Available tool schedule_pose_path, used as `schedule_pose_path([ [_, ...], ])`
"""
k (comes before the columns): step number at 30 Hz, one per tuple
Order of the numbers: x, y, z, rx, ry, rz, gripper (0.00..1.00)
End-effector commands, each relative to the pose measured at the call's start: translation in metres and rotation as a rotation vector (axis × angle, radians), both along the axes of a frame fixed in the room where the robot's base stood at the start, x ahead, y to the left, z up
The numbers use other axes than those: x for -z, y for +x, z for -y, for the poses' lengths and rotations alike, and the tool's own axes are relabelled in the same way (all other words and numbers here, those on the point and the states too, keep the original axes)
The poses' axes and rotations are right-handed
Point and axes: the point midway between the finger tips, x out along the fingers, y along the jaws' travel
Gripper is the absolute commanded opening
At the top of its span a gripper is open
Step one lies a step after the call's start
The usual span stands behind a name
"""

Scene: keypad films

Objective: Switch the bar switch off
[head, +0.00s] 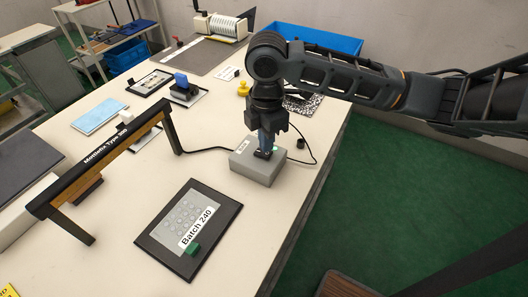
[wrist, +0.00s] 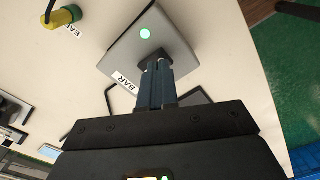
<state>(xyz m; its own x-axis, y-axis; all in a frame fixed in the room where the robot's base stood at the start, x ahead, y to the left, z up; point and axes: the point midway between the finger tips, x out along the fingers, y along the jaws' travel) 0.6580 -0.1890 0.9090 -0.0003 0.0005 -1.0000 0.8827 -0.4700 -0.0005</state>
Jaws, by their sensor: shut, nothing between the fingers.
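The bar switch is a grey box (head: 256,168) on the white table, with a cable at its back. In the wrist view the gripper (wrist: 160,66) hides part of the switch.
A long black bar on legs (head: 110,155) stands left of the box. A dark-framed keypad film (head: 168,243) labelled "Batch 240" lies in front, with a small green block (head: 193,249). A yellow plug (head: 243,88) is behind. The table's right edge (head: 302,205) is close.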

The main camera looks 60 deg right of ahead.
Motion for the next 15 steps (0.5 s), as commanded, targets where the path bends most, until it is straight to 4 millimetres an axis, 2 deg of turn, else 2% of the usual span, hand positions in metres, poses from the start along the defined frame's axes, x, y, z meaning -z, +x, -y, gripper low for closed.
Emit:
schedule_pose_path([
  [15, 0.0071, -0.0001, 0.0002, 0.0, 0.0, 0.0, 0.0],
])
